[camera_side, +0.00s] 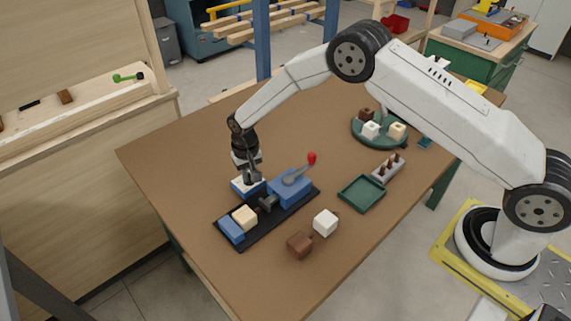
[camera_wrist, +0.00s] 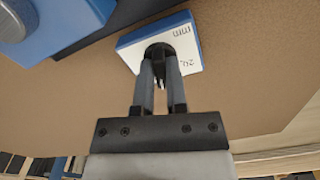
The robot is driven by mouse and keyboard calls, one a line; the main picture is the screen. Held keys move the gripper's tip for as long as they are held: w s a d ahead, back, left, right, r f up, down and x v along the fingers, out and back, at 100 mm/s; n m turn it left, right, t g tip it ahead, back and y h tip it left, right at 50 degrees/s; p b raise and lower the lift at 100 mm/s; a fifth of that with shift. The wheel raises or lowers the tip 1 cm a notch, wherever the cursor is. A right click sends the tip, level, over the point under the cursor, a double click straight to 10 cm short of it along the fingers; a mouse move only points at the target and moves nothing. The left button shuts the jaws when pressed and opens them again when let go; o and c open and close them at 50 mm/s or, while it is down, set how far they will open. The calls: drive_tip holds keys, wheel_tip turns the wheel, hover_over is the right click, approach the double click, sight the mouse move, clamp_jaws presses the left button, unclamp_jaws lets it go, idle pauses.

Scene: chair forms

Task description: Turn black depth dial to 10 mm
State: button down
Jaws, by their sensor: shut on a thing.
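The black depth dial (camera_wrist: 158,50) sits on a blue box with a white face (camera_wrist: 187,47) in the wrist view. The face carries a "20" mark and "mm"; my fingers and the dial cover other marks, and I cannot read the dial's setting. My gripper (camera_wrist: 160,80) is shut on the dial, its two fingers on either side of it. In the side view my gripper (camera_side: 251,177) points down over the blue and white dial box (camera_side: 240,188), hiding the dial.
Beside the dial box is a black base (camera_side: 266,226) with a blue machine (camera_side: 290,188), a red-knobbed lever (camera_side: 311,159) and a cream block (camera_side: 244,217). A white block (camera_side: 325,222), a brown block (camera_side: 299,244) and a green tray (camera_side: 361,194) stand to the right. The table's left side is clear.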

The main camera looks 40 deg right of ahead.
drive_tip(key=m, duration=0.6)
drive_tip(key=shift+m, duration=0.4)
drive_tip(key=c, duration=0.7)
unclamp_jaws()
drive_tip(key=shift+o, duration=0.2)
drive_tip(key=shift+r, duration=0.1)
drive_tip(key=shift+r, duration=3.75)
drive_tip(key=shift+r, duration=0.1)
